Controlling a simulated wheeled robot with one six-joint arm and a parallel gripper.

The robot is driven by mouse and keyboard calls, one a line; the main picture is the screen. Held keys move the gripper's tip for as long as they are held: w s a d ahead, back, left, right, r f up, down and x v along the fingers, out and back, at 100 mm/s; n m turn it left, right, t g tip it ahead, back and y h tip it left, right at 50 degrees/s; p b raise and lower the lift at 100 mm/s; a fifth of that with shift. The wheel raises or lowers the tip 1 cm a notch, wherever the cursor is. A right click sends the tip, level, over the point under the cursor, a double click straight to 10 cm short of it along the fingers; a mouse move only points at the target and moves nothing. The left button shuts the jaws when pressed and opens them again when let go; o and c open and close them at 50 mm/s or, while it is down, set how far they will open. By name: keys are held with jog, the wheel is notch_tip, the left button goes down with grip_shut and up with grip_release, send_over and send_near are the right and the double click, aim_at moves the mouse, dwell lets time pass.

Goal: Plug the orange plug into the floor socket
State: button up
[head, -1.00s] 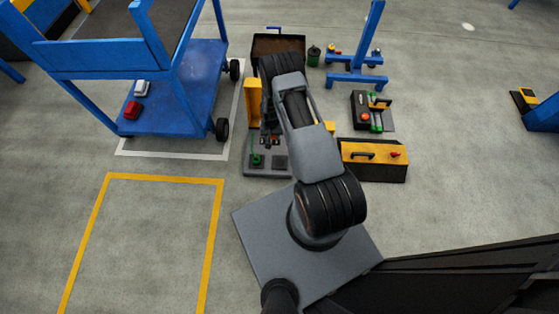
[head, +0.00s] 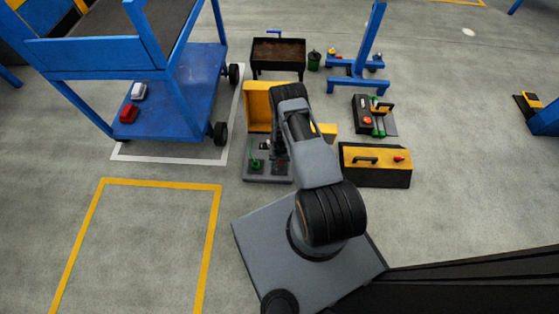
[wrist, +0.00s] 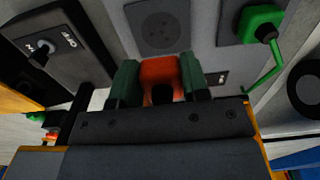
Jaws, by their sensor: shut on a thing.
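In the wrist view the orange plug (wrist: 160,68) is clamped between the two green-tipped fingers of my gripper (wrist: 160,84). The socket (wrist: 157,26) is a dark square plate with a round face and small holes, just beyond the plug at the top of the picture. The plug appears apart from it; the exact gap cannot be told. In the head view my arm covers the plug, the gripper and most of the socket, above the grey base of the panel unit (head: 254,178).
In the head view a yellow upright (head: 256,100) stands behind the base. A yellow-topped toolbox (head: 375,168) stands close on the right, a blue cart (head: 180,95) on the left.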

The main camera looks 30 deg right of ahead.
aim_at(280, 170)
jog(key=shift+f, duration=0.2)
jog(key=shift+f+b, duration=2.05)
jog(key=shift+f, duration=0.65)
jog(key=shift+s+a, duration=0.1)
jog(key=shift+s, duration=0.1)
jog(key=shift+b, duration=0.45)
dwell(0.4)
jog(key=shift+f+b, duration=0.65)
jog(key=shift+b, duration=0.05)
jog(key=o, duration=1)
jog(key=shift+c, duration=0.2)
jog(key=shift+r, duration=0.1)
notch_tip(280, 170, up, 14)
jog(key=p, duration=0.6)
